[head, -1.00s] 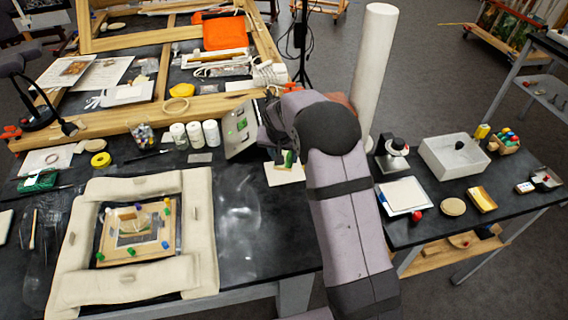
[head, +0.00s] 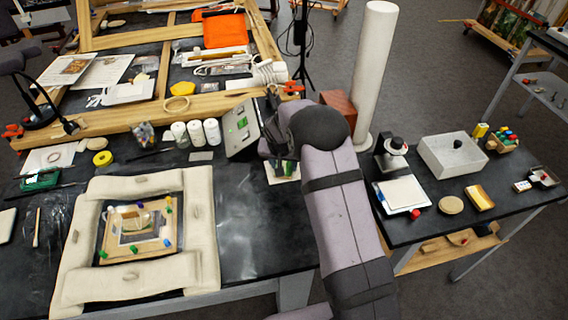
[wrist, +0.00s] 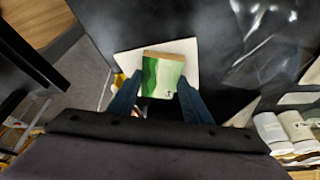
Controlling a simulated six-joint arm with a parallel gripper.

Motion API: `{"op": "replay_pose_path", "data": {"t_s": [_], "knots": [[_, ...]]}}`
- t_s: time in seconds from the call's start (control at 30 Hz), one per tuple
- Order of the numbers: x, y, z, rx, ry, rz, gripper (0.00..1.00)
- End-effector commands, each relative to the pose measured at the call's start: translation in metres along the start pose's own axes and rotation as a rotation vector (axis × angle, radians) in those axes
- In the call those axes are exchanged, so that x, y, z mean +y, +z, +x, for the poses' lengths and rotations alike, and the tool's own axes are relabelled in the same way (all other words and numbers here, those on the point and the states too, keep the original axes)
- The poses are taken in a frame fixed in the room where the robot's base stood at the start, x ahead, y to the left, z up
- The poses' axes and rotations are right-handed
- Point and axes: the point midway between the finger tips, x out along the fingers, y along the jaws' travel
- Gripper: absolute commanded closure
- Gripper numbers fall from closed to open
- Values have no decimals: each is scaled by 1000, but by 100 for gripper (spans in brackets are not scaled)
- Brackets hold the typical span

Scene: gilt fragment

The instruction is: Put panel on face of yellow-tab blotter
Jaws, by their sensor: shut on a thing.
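The panel (wrist: 162,75), a small block with a green painted face and a wooden edge, sits between the two blue fingers of my gripper (wrist: 157,95) in the wrist view. The gripper is shut on it. A white blotter (wrist: 189,47) lies on the black table behind the panel, with a bit of yellow (wrist: 119,80) by its left edge. In the head view the blotter (head: 270,178) is mostly hidden by my gripper and arm, with a little green of the panel (head: 289,168) over it. I cannot tell whether panel and blotter touch.
An upright board with green patches (head: 241,127) stands just left of my gripper, beside several white jars (head: 196,133). A padded frame (head: 205,235) around a picture is at left. A tall white tube (head: 374,75) stands behind my arm. Black table between is clear.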

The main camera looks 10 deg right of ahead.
Motion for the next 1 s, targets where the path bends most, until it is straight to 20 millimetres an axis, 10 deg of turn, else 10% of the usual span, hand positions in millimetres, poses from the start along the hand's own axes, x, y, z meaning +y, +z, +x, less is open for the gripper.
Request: {"op": "replay_pose_path", "data": {"t_s": [0.07, 0.1, 0.2, 0.67, 1.0], "knots": [[0, 1, 3, 0, 0, 0, 81], [0, 1, 3, 0, 0, 0, 53], [0, 1, 2, 0, 0, 0, 37], [0, -1, -4, 1, 0, 0, 37], [-1, -1, -47, 4, -2, 0, 37]]}}
